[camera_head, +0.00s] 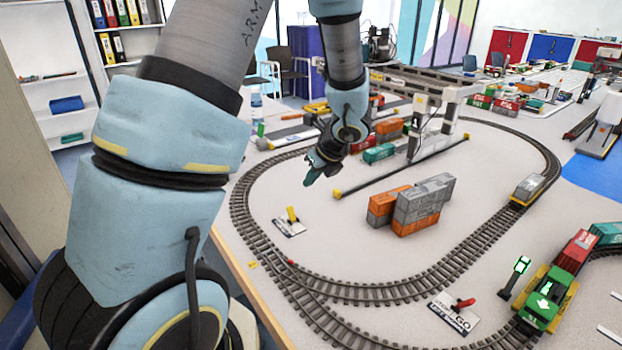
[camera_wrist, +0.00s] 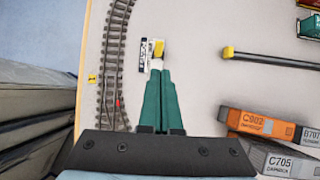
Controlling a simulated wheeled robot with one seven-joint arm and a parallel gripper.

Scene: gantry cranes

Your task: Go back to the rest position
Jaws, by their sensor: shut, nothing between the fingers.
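My gripper (camera_head: 311,178) hangs above the table, inside the left part of the oval train track (camera_head: 244,224). Its green fingers are together and hold nothing. In the wrist view my gripper (camera_wrist: 159,75) points toward a small white sign plate with a yellow lever (camera_wrist: 158,48). In the head view that yellow lever (camera_head: 292,214) stands on the table below and to the left of the fingertips, apart from them. My arm fills the left of the head view.
Stacked grey and orange containers (camera_head: 425,203) stand right of my gripper. A grey gantry crane (camera_head: 432,125) stands behind them, with a dark floor rail (camera_head: 400,168). A green and yellow locomotive (camera_head: 548,298) is at the lower right. Bare table lies around the yellow lever.

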